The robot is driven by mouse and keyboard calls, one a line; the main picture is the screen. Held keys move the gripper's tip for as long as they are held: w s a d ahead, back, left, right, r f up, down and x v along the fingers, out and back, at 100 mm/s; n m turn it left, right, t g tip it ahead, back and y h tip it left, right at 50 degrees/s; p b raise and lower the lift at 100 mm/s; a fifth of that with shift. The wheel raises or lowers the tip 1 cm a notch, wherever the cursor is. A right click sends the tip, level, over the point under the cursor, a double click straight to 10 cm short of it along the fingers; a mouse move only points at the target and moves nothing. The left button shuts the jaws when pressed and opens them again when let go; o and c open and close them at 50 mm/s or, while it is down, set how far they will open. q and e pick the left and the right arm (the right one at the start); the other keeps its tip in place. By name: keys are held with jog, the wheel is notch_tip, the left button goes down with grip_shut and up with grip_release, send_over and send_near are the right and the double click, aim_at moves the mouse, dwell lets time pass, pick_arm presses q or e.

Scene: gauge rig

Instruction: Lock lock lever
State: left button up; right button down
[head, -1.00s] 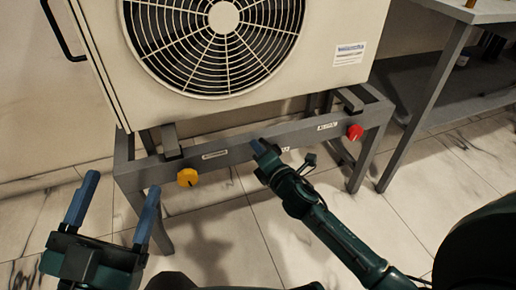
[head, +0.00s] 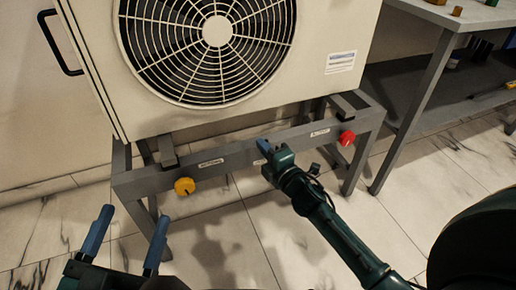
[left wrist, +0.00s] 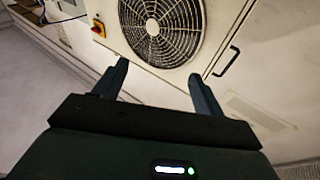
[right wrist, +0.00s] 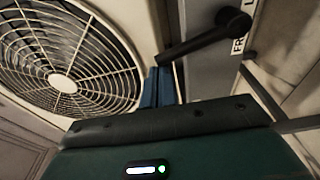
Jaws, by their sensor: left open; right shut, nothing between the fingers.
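The lock lever (right wrist: 205,36) is a black handle on a round hub, seen in the right wrist view on a grey beam beside a partly cut-off label reading FREE. Its free end lies close to the tips of my right gripper (right wrist: 160,75); I cannot tell if they touch. That gripper is shut and empty. In the head view my right gripper (head: 263,146) is at the front beam of the stand, and I cannot make out the lever clearly there. My left gripper (head: 130,228) is open and empty at lower left; it also shows in the left wrist view (left wrist: 159,72).
The fan unit (head: 320,25) stands on the grey stand (head: 225,165). A yellow knob (head: 184,187) and a red knob (head: 346,138) sit on the front beam. A grey table (head: 440,14) stands at the right. The floor before the stand is open.

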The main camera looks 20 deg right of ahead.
pick_arm(q)
jog(key=shift+a+m+y+p, duration=0.3)
jog(key=shift+a+y+p, duration=0.15)
jog(key=shift+p, duration=1.2)
pick_arm(e)
jog(key=shift+w+d+f+m+t+h, duration=0.15)
jog(key=shift+d+m+t, duration=0.1)
jog(key=shift+d+m, duration=1.45)
jog(key=shift+s+d+m+t+h, duration=0.15)
jog(key=shift+d+m, duration=0.9)
jog(key=shift+m, duration=1.1)
jog(key=shift+w+d+f+m+t+h, duration=0.1)
jog(key=shift+d+m+t, duration=0.2)
jog(key=shift+d+m, duration=1.4)
jog(key=shift+a+m, duration=0.25)
pick_arm(q)
jog(key=shift+r, duration=0.1)
